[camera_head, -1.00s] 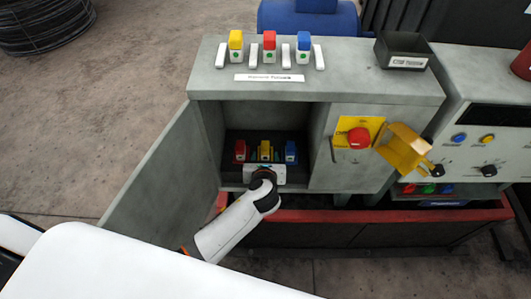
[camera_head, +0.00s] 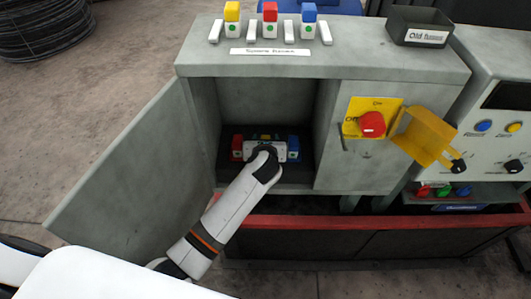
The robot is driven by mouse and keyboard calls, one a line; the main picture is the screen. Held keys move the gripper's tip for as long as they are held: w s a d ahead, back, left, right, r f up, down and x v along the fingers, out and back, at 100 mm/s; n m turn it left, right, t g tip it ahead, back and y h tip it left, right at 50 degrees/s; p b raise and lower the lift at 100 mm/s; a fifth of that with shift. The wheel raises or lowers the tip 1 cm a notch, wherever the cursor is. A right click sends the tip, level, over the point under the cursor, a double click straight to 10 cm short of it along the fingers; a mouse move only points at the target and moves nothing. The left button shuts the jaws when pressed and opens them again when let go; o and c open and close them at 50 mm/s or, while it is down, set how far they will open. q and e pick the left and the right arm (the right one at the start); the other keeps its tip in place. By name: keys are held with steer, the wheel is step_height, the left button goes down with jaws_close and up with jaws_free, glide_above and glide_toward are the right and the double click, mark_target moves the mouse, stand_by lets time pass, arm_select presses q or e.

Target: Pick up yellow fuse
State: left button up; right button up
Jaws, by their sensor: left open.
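My left gripper (camera_head: 265,141) is inside the open cabinet (camera_head: 322,70), in front of the fuse row. It is open, but its own body hides the fingertips. Behind it a small bit of the yellow fuse (camera_head: 265,136) shows; the rest is hidden, and I cannot tell whether the fingers touch it. A red fuse (camera_head: 237,148) stands to its left and a blue fuse (camera_head: 293,147) to its right. Another yellow fuse (camera_head: 232,12) stands on the cabinet top at the left, beside a red one (camera_head: 270,12) and a blue one (camera_head: 308,13).
The cabinet door (camera_head: 130,170) hangs open to the left. A red switch (camera_head: 372,123) with a raised yellow cover (camera_head: 424,137) is right of the opening. A dark bin (camera_head: 418,24) stands on the top right. A red-edged base (camera_head: 330,222) runs below.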

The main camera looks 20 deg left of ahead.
arm_select(q)
steer(key=shift+w, duration=0.1)
steer(key=shift+c, duration=0.5)
steer(key=c, duration=1)
